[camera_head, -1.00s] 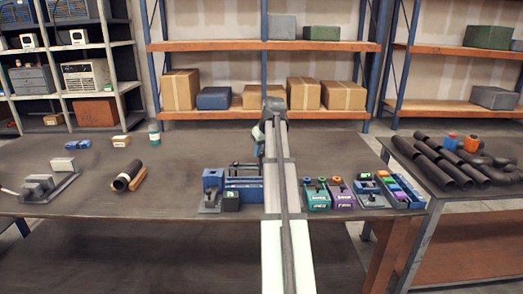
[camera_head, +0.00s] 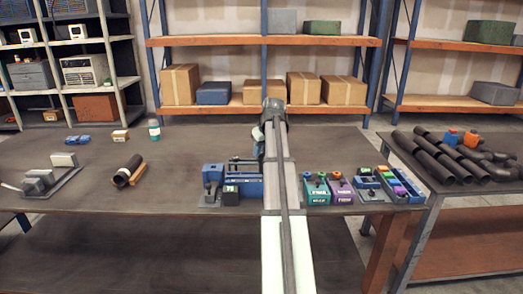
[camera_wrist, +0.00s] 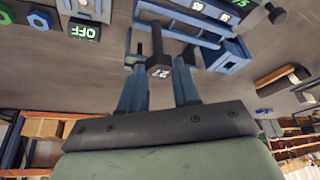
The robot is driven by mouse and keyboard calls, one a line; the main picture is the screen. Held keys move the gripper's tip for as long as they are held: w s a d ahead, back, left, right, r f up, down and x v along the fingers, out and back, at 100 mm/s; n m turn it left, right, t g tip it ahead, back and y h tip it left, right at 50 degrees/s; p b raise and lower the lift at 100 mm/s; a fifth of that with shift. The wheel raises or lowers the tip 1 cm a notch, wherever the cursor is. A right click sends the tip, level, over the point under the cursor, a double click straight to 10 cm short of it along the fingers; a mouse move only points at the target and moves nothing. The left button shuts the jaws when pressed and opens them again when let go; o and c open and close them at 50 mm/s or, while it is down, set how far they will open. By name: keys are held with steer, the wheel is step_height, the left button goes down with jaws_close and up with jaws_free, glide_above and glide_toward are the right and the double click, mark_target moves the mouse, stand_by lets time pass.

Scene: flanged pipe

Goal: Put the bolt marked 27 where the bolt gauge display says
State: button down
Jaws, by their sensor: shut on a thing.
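My gripper (camera_wrist: 160,75) has two blue fingers in the wrist view and is shut on a dark bolt marked 27 (camera_wrist: 158,69). Its white number faces the camera. The bolt is held above the table. In the head view my arm covers most of the gripper and bolt. A small black display (camera_wrist: 84,30) reads OFF in green at the upper left of the wrist view. I cannot tell whether it is the bolt gauge's display. In the head view a small dark box with a green display (camera_head: 231,188) stands by the blue fixture (camera_head: 212,178); its text is too small to read.
Teal (camera_head: 316,190) and purple (camera_head: 341,189) boxes with knobs stand right of my arm, beside a coloured rack (camera_head: 400,185). A black pipe (camera_head: 126,170) lies on wood at left. The table between pipe and blue fixture is clear. Black pipes (camera_head: 437,158) lie on the right table.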

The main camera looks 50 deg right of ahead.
mark_target(261, 167)
steer(key=shift+f, duration=0.1)
steer(key=shift+f, duration=2.05)
steer(key=shift+f, duration=1.7)
stand_by(0.4)
steer(key=shift+c, duration=1.7)
jaws_free()
steer(key=shift+r, duration=0.1)
steer(key=shift+r, duration=3.4)
